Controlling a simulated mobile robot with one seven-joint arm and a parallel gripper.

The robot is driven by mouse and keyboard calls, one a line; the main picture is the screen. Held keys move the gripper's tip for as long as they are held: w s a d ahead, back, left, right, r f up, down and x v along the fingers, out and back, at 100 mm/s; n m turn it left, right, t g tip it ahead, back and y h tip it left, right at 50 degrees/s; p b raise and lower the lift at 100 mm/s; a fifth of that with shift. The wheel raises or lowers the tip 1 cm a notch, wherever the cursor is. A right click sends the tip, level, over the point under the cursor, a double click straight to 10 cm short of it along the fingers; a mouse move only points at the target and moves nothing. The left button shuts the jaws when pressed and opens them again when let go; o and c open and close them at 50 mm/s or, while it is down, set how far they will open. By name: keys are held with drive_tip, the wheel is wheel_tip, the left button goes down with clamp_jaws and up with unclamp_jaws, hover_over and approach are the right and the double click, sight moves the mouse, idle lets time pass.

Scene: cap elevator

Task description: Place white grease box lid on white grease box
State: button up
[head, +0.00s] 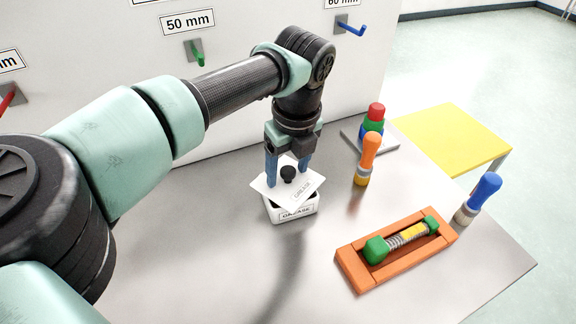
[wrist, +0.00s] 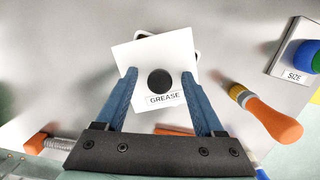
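The white grease box lid (head: 267,184) is a flat square plate with a black round knob (head: 288,173) and a GREASE label. It lies over the white grease box (head: 291,213), turned relative to it, with corners overhanging. I cannot tell whether it rests fully on the rim. The lid also shows in the wrist view (wrist: 135,58), where rounded box edges (wrist: 144,35) peek out behind it. My gripper (head: 288,170) points down with its blue fingers on either side of the knob. In the wrist view, gaps show between the knob and both fingers (wrist: 160,74).
On the grey table stand an orange-handled brush (head: 367,160), a blue-handled brush (head: 478,199) and an orange tray (head: 352,270) holding a green-ended spring part. A stacked coloured piece (head: 374,125) stands behind. The white wall panel (head: 130,95) has coloured hooks. Front-left table surface is clear.

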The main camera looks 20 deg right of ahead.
sight(294, 188)
wheel_tip(294, 188, up, 13)
drive_tip(key=s, duration=0.2)
drive_tip(key=shift+d, duration=0.2)
drive_tip(key=shift+f, duration=0.1)
idle(0.3)
